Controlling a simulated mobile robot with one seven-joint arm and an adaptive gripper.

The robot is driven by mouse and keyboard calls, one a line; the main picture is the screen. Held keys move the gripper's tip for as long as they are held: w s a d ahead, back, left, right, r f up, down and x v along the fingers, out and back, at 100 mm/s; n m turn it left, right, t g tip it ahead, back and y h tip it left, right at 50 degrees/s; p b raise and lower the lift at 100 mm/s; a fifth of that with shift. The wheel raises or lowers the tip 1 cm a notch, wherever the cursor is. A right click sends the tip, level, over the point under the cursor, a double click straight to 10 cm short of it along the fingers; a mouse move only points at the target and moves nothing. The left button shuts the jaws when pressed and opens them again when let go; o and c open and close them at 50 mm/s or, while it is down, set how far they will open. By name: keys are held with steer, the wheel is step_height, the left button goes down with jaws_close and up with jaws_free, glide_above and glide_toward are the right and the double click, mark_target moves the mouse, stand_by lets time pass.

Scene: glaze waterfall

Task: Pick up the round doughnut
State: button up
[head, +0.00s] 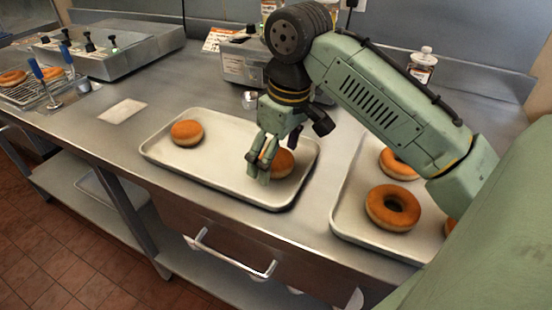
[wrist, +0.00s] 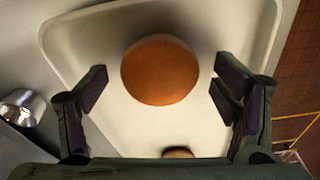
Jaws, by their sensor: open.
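A round doughnut (head: 281,163), brown with no hole showing, lies on the right part of the middle tray (head: 222,191) in the head view. My gripper (head: 262,172) is above that tray and partly hides this doughnut. In the wrist view the doughnut (wrist: 160,70) lies on the pale tray, a little ahead of the gap between the fingers (wrist: 163,90). A second round doughnut (head: 187,132) lies at the tray's left end.
Another tray (head: 345,218) on the right holds ring doughnuts (head: 393,207). A small tan-topped object (wrist: 178,152) shows partly at the wrist view's bottom.

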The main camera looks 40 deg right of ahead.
steer(key=shift+c, duration=0.4)
steer(key=c, duration=1.2)
steer(key=shift+o, duration=0.2)
steer(key=shift+r, duration=0.1)
